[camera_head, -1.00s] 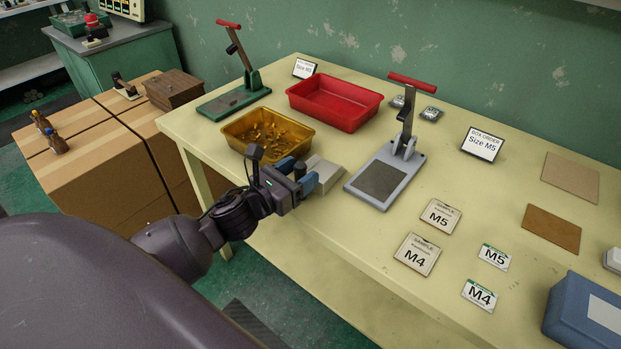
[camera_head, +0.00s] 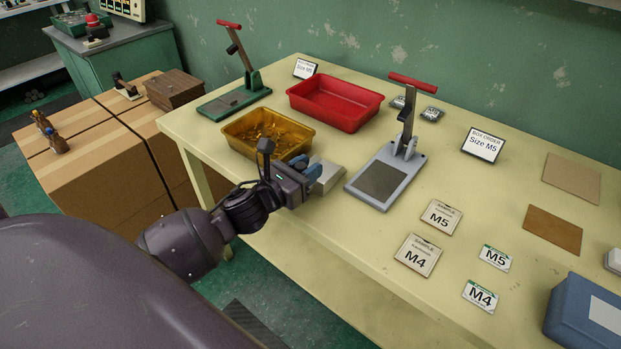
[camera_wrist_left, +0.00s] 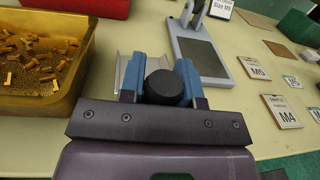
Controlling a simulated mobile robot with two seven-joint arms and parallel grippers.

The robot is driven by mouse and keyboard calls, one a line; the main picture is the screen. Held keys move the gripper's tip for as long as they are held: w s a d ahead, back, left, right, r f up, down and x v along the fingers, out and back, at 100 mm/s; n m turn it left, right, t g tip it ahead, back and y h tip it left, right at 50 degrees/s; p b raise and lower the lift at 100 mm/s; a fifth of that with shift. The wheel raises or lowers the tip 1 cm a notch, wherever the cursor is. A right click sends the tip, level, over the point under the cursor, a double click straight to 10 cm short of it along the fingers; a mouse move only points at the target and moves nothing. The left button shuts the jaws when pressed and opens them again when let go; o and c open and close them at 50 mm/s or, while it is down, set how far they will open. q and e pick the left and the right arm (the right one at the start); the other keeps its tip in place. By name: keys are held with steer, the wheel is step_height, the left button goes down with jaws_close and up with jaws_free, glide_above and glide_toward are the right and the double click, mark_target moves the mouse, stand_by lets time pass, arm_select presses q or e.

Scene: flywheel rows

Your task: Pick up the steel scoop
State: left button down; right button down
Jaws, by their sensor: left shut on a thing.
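The steel scoop (camera_head: 333,176) is a pale metal tray shape near the front edge of the table, partly hidden behind my left gripper (camera_head: 316,174). In the left wrist view its pale metal walls (camera_wrist_left: 122,73) show beyond the blue fingers. A round black grip (camera_wrist_left: 163,87), seen end-on, sits between those fingers. My left gripper is shut on this grip, with a finger at each side. Whether the scoop touches the table cannot be told. My right gripper is not in view.
A yellow bin of brass parts (camera_head: 236,143) stands just left of the scoop. A grey press (camera_head: 355,188) stands close on its right. Behind are a red tray (camera_head: 338,117) and a green press (camera_head: 215,109). Sample cards (camera_head: 418,255) lie to the right.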

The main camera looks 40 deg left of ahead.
arm_select(q)
steer(key=shift+r, duration=0.15)
steer(key=shift+r, duration=0.35)
step_height(320, 180, up, 19)
steer(key=p, duration=0.5)
steer(key=c, duration=1.4)
jaws_free()
jaws_close()
steer(key=shift+r, duration=0.1)
